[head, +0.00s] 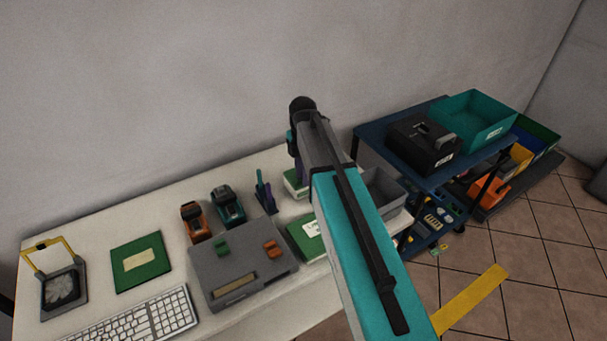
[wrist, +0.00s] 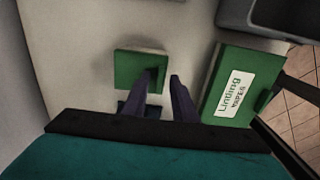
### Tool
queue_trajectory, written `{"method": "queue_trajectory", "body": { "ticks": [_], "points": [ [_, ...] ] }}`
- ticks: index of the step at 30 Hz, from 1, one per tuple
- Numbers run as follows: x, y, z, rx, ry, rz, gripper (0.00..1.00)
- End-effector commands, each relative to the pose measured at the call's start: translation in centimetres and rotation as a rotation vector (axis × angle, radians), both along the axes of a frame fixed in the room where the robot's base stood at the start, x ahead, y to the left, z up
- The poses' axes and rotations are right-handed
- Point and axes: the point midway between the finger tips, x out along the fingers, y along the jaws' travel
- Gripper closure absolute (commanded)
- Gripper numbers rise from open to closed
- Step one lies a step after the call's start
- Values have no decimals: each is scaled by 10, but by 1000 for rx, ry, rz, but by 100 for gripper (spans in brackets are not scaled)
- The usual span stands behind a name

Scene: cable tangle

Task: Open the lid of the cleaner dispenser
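A small square green-topped box (wrist: 130,65) with a white body stands on the table. I take it for the cleaner dispenser, though no name is readable on it. A dark green tab (wrist: 158,76) rises near its right edge. It also shows in the head view (head: 293,186), partly hidden behind my arm. My gripper (wrist: 165,82) points down over the box's near right side. Its two purple fingers stand apart, with the tab close to the left fingertip. I cannot tell whether they touch. The box's lid looks closed.
A larger green box with a white label (wrist: 228,95) stands just right of the gripper. A grey bin (head: 383,192) is beyond it. A grey tray (head: 235,272), orange and teal tools, and a keyboard (head: 135,318) lie left. A blue cart (head: 372,140) stands right.

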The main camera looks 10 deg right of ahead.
Motion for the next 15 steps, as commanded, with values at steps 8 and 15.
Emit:
{"method": "queue_trajectory", "body": {
  "ticks": [8, 15],
  "points": [
    [0, 0, 0, 0, 1, -1, 100],
    [0, -1, 0, 0, 1, -1, 100]
  ]
}}
